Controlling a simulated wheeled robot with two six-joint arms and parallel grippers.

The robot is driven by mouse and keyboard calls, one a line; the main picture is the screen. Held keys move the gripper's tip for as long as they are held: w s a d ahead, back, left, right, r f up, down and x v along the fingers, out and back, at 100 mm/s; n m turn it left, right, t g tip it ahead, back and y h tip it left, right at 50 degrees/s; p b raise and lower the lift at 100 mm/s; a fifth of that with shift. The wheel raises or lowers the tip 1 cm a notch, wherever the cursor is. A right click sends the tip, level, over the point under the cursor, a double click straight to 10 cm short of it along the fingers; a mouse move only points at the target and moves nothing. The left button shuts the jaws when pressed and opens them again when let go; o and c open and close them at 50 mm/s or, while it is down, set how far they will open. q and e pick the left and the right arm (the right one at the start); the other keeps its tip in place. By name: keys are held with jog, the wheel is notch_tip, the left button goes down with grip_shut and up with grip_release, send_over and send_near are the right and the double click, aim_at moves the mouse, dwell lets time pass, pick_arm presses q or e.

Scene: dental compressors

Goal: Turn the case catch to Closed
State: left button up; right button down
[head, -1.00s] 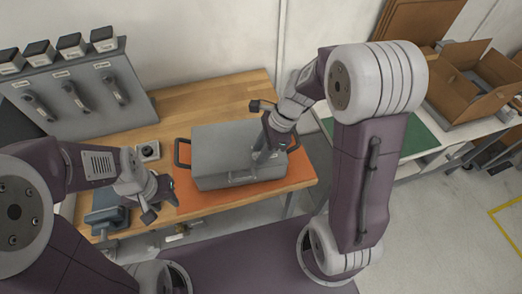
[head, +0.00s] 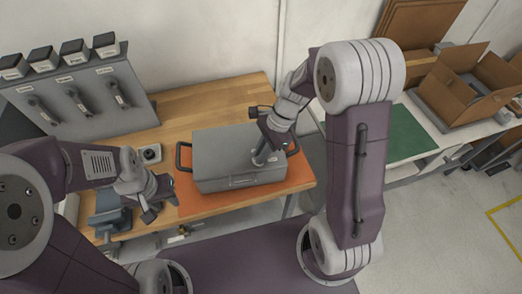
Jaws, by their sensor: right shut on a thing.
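The grey case (head: 225,150) lies shut on the orange mat (head: 200,203) on the wooden bench, with a dark handle (head: 180,157) at its left end. My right gripper (head: 262,158) reaches down to the right part of the case and is shut on the case catch there. The gripper hides most of the catch, so its setting cannot be read. My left gripper (head: 160,202) is open and empty at the left of the mat, apart from the case.
A panel (head: 75,95) with several levers stands at the back left of the bench. A blue-grey vise-like block (head: 108,213) is beside my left gripper. A side bench on the right holds a green mat (head: 408,136) and an open cardboard box (head: 450,95).

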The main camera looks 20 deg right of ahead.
jog(key=n+p, duration=0.1)
jog(key=n, duration=0.1)
jog(key=n+g+p, duration=0.1)
jog(key=n+p, duration=0.1)
jog(key=shift+w+a+r+n+g+h, duration=0.1)
jog(key=shift+w+r+n+g+h, duration=0.1)
jog(key=shift+n+g+h, duration=0.15)
jog(key=n+g+h+p, duration=0.1)
jog(key=n+p, duration=0.1)
jog(key=n, duration=0.1)
jog(key=shift+n+p, duration=0.35)
jog(key=n+h+p, duration=0.1)
jog(key=n, duration=0.2)
jog(key=shift+w+a+f+g, duration=0.1)
jog(key=shift+a+g, duration=0.05)
jog(key=shift+g, duration=0.1)
jog(key=shift+n+h+p, duration=0.75)
jog(key=shift+n, duration=1.15)
jog(key=c, duration=1.4)
grip_release()
jog(key=shift+f, duration=0.1)
jog(key=shift+c, duration=0.2)
